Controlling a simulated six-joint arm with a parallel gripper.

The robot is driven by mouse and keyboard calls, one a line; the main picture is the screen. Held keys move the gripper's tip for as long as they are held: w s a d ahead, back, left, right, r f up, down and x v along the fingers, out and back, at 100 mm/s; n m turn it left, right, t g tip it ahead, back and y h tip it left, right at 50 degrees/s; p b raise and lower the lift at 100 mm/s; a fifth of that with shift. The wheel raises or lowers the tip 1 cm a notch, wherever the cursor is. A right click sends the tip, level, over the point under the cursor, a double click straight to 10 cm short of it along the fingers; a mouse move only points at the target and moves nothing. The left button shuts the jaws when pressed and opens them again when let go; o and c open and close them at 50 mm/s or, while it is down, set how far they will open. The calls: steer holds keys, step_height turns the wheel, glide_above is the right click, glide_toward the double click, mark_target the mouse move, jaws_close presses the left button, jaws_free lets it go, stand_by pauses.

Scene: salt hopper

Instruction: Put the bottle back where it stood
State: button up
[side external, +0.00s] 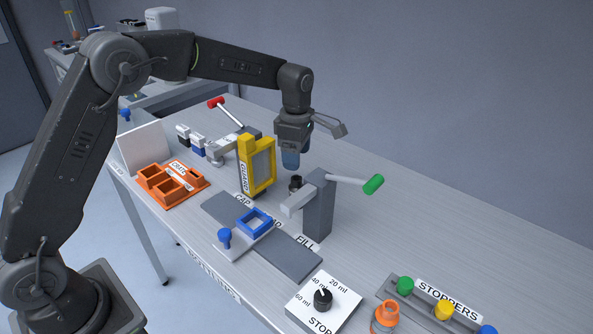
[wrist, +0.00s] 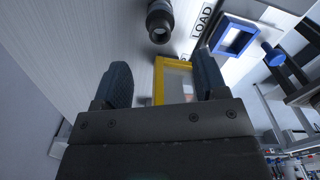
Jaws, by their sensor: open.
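My gripper (side external: 291,160) hangs fingers-down beyond the yellow guard frame and behind the grey fill post, above the bench. In the wrist view the two dark fingers (wrist: 162,78) stand wide apart with nothing held between them. I cannot pick out the bottle for certain. A short dark cylinder (side external: 296,183) shows beside the fill post, just below the fingers; a dark round part also shows in the wrist view (wrist: 158,22). The orange crate (side external: 180,202) at the left has open compartments, with no bottle visible in them.
The yellow guard (side external: 244,172) and grey fill post (side external: 319,212) with a green-knobbed lever stand close to my gripper. Stoppers (side external: 444,309) and a dial box (side external: 323,300) are at front right. The bench's right rear is clear.

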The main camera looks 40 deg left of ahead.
steer(key=shift+r, duration=2.25)
steer(key=s+r+m+t, duration=0.3)
steer(key=s+r+m, duration=0.7)
steer(key=s, duration=0.4)
steer(key=s+a+f+m+t, duration=0.1)
steer(key=s+f+m+t, duration=0.1)
steer(key=s+m, duration=1)
steer(key=s+f, duration=0.1)
steer(key=s, duration=0.4)
steer(key=shift+s+f+t, duration=0.3)
steer(key=shift+s+f, duration=0.05)
steer(key=shift+f, duration=0.05)
